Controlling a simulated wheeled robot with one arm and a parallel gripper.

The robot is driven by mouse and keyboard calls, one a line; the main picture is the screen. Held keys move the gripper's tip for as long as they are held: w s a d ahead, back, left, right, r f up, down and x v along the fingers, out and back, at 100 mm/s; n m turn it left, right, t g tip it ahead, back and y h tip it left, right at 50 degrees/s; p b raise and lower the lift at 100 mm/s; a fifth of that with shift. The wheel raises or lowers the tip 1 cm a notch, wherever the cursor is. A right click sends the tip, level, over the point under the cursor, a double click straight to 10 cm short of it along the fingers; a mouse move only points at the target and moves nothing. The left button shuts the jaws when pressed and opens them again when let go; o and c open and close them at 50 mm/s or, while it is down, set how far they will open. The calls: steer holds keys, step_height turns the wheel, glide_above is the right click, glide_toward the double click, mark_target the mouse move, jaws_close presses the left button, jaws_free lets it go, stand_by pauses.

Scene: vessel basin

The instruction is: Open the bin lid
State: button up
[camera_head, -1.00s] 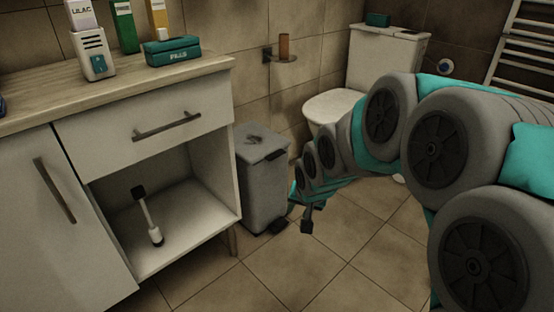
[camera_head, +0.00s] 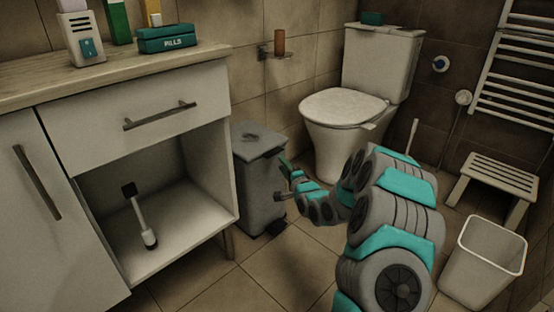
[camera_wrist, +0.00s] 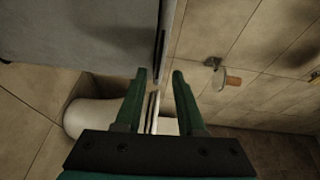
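The grey bin (camera_head: 258,178) stands upright on the floor between the cabinet and the toilet. Its flat lid (camera_head: 258,138) is closed, with a dark mark on top. A dark pedal (camera_head: 277,229) shows at its base. My gripper (camera_head: 281,180) is at the bin's right side, below lid height. In the wrist view, my gripper's green fingers (camera_wrist: 159,74) are apart with nothing between the tips. The bin's grey side (camera_wrist: 80,35) fills the upper left there, and its dark edge (camera_wrist: 161,45) lies just beyond the fingertips. I cannot tell whether they touch it.
The white cabinet (camera_head: 165,95) with an open compartment stands left of the bin. The toilet (camera_head: 345,110) is behind, and shows in the wrist view (camera_wrist: 88,118). A stool (camera_head: 500,172) and white basket (camera_head: 490,250) stand at right. Floor in front of the bin is clear.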

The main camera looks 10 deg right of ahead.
steer(key=x, duration=0.8)
steer(key=shift+d+m+t, duration=0.25)
steer(key=shift+m+t, duration=0.05)
steer(key=shift+t, duration=0.1)
steer(key=shift+w, duration=0.1)
jaws_close()
stand_by(1.2)
